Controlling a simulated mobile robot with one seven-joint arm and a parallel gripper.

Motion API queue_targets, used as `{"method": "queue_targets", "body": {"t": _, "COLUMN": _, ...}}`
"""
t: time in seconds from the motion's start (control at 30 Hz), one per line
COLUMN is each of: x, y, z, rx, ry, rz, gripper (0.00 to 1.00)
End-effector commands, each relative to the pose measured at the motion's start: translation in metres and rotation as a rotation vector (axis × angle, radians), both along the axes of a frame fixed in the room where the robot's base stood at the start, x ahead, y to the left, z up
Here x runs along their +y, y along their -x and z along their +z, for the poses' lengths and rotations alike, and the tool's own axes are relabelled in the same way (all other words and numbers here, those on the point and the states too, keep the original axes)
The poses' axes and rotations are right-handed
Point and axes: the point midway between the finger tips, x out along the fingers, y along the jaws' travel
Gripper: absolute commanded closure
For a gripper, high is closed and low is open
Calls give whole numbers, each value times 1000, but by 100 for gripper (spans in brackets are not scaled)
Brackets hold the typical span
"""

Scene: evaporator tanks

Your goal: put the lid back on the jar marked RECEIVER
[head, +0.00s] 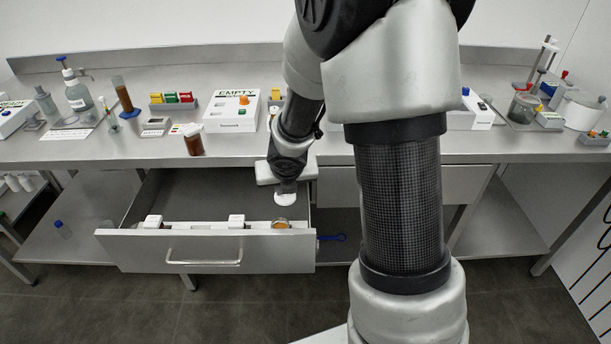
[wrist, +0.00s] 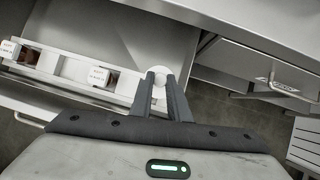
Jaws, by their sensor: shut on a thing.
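My gripper (head: 286,187) reaches down over the open drawer (head: 205,250). In the wrist view my gripper (wrist: 160,82) has its fingers close together on a white round lid (wrist: 160,72). The lid also shows below the fingers in the head view (head: 285,198). An uncovered jar (head: 280,224) with a tan round top sits at the right end of the drawer's front row, just below the lid and apart from it. White-topped jars (head: 153,221) (head: 236,220) stand to its left in the same rack. I cannot read RECEIVER on any jar.
A brown jar (head: 194,140) stands near the counter's front edge. Behind it are a white box marked EMPTY (head: 232,111), colored blocks (head: 172,98) and bottles. The drawer's back area is mostly bare. A closed drawer (head: 400,187) is to the right.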

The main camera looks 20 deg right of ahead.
Motion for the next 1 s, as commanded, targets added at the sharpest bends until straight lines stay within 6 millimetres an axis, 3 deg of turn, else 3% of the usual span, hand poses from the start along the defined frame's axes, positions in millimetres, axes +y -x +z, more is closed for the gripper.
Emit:
{"method": "queue_targets", "body": {"t": 0.03, "x": 7, "y": 4, "z": -9, "rx": -1, "ry": -2, "rz": 62, "gripper": 100}}
{"method": "queue_targets", "body": {"t": 0.23, "x": 19, "y": 10, "z": -14, "rx": -3, "ry": -2, "rz": 169, "gripper": 100}}
{"method": "queue_targets", "body": {"t": 0.47, "x": 20, "y": 10, "z": -25, "rx": -3, "ry": -1, "rz": 174, "gripper": 100}}
{"method": "queue_targets", "body": {"t": 1.0, "x": 20, "y": 10, "z": -73, "rx": -2, "ry": 0, "rz": 172, "gripper": 100}}
